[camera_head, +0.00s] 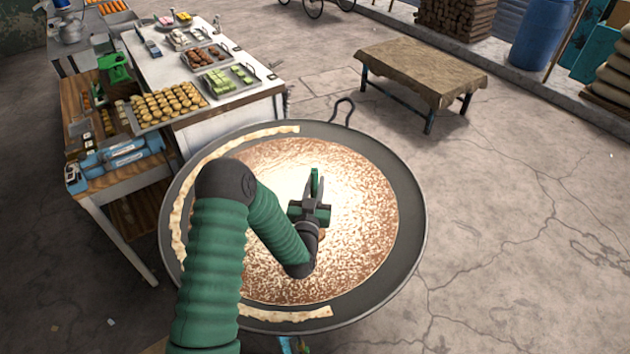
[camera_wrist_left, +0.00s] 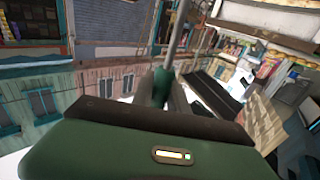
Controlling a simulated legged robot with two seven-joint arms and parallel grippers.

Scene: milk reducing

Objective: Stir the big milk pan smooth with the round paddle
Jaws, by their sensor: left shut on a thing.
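The big milk pan (camera_head: 408,235) is a wide, dark, round pan with a loop handle at its far side. It holds pale milk (camera_head: 365,215) with brown speckles across the surface and a whiter patch near the middle. Cream-coloured strips lie along the inner wall at left and near side. My left gripper (camera_head: 314,190) is over the middle of the pan, shut on the green grip of the paddle (camera_head: 315,180). In the left wrist view the paddle's green grip and metal shaft (camera_wrist_left: 178,40) rise between the fingers. The round paddle end is hidden. My right gripper is not in view.
A white counter (camera_head: 225,110) with trays of sweets stands at the back left, close to the pan. A wooden side table (camera_head: 125,175) carries blue packs. A low cloth-covered table (camera_head: 420,70) stands behind right. The floor right of the pan is clear.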

